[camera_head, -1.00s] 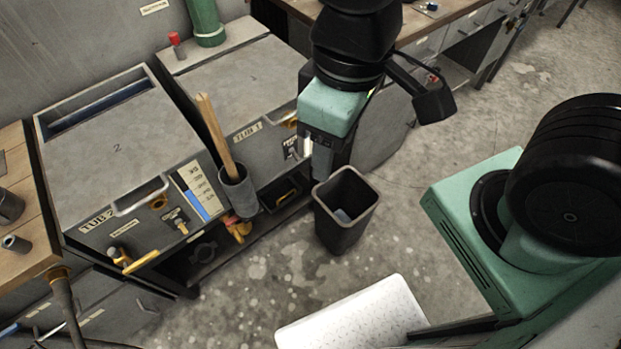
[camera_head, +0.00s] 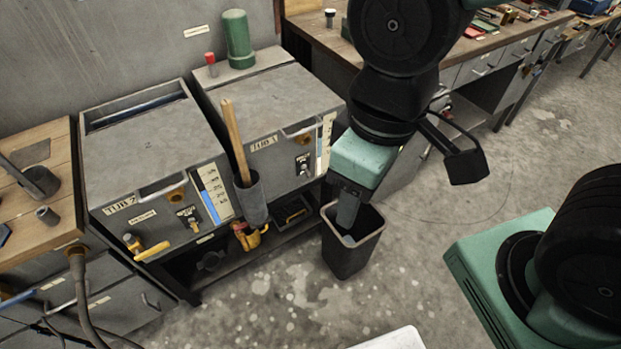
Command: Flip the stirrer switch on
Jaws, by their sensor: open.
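Two grey tubs stand side by side, tub 2 (camera_head: 150,150) at left and tub 1 (camera_head: 262,100) to its right. A small switch on a dark plate (camera_head: 303,165) is on tub 1's front. A similar switch plate (camera_head: 188,216) is on tub 2's front. Their labels are too small to read, so I cannot tell which is the stirrer switch. My gripper (camera_head: 347,212) is open and empty, pointing down. It is right of and lower in the picture than tub 1's switch, apart from it, overlapping the bin's opening. Its fingers show almost edge-on.
A dark bin (camera_head: 350,262) stands on the floor in front of tub 1. A grey holder (camera_head: 250,200) with a wooden-handled tool sits between the tub fronts. A yellow-handled valve (camera_head: 152,250) juts from tub 2.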

